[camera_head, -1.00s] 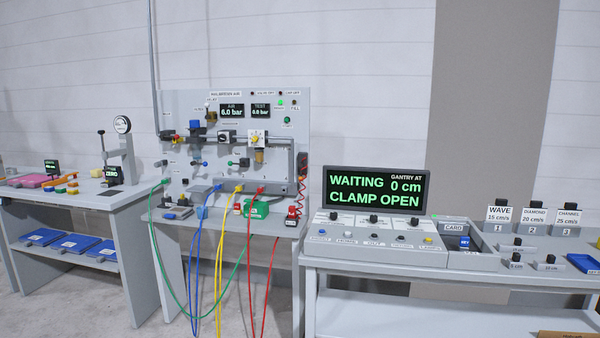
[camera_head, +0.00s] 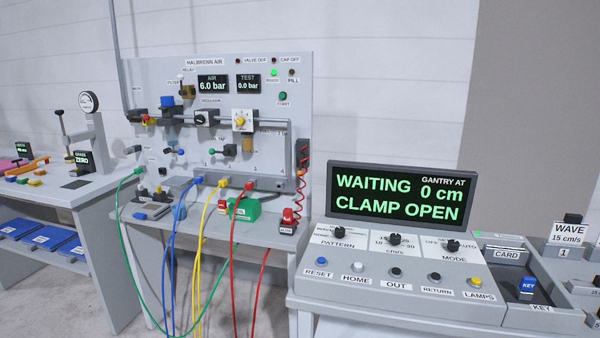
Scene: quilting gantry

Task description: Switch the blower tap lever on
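The grey air panel (camera_head: 225,70) stands at the left of centre in the head view. A red-handled fitting (camera_head: 147,120) sits higher at the left. A red coiled hose (camera_head: 300,180) hangs at the panel's right edge, above a small red item (camera_head: 288,215). Neither of my grippers is in view.
Blue, yellow, red and green hoses (camera_head: 222,260) hang in front of the panel's bench. A green box (camera_head: 243,209) sits on that bench. The console (camera_head: 400,290) with its display (camera_head: 400,197) stands at the right. A gauge stand (camera_head: 95,130) is on the left table.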

